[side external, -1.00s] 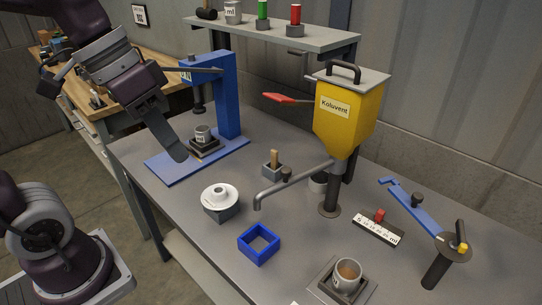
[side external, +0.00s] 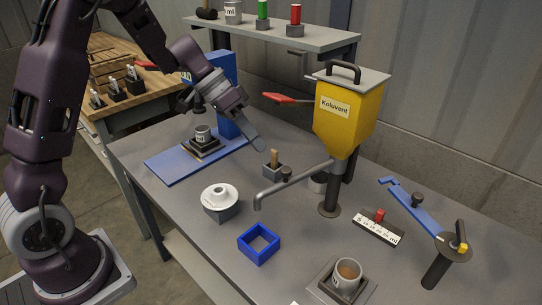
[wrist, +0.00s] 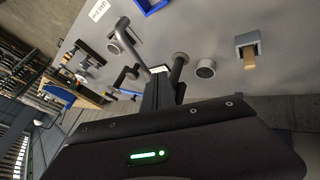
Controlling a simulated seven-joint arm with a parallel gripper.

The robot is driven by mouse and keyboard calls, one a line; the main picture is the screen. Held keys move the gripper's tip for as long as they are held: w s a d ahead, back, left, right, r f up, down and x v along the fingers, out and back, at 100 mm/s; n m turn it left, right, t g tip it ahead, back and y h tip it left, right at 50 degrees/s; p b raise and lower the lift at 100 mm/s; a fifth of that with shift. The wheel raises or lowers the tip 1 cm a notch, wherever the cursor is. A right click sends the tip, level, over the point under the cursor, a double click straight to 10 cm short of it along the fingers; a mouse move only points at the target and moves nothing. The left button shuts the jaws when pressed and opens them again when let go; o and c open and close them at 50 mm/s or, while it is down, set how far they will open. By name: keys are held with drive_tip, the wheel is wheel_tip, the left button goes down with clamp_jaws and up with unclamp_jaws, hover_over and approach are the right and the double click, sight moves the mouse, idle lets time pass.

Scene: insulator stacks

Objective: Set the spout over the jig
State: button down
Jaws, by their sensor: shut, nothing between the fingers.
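The grey spout (side external: 290,181) is a bent pipe running left and forward from the yellow Koluvent hopper (side external: 339,121). Its downturned end hangs over bare table, behind the blue square frame (side external: 259,243), which looks like the jig. In the side view the spout end is not over the frame. The spout (wrist: 126,42) and part of the blue frame (wrist: 151,5) also show in the wrist view. My gripper (side external: 259,146) is shut and empty in the air, left of the hopper and apart from the spout, near the block with the wooden handle.
A block with a wooden handle (side external: 273,166) stands behind the spout. A white ring-shaped piece on a grey block (side external: 220,201) stands left of it. A cup on a dark stand (side external: 346,278) is at the front. A blue press (side external: 228,96) and shelf (side external: 325,36) stand behind.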

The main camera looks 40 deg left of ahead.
sight(281, 169)
drive_tip(key=shift+s+d+f, duration=0.1)
drive_tip(key=shift+d+f, duration=0.2)
drive_tip(key=shift+d, duration=0.55)
drive_tip(key=shift+d+f, duration=0.35)
drive_tip(key=shift+d, duration=0.55)
drive_tip(key=shift+s+d+f, duration=0.1)
drive_tip(key=shift+d+f, duration=0.2)
drive_tip(key=shift+d, duration=0.55)
drive_tip(key=shift+d, duration=0.15)
drive_tip(key=shift+s+d, duration=0.25)
drive_tip(key=shift+d, duration=0.35)
drive_tip(key=w+d, duration=0.1)
drive_tip(key=d, duration=1.4)
drive_tip(key=shift+w+d, duration=0.25)
drive_tip(key=shift+w, duration=0.05)
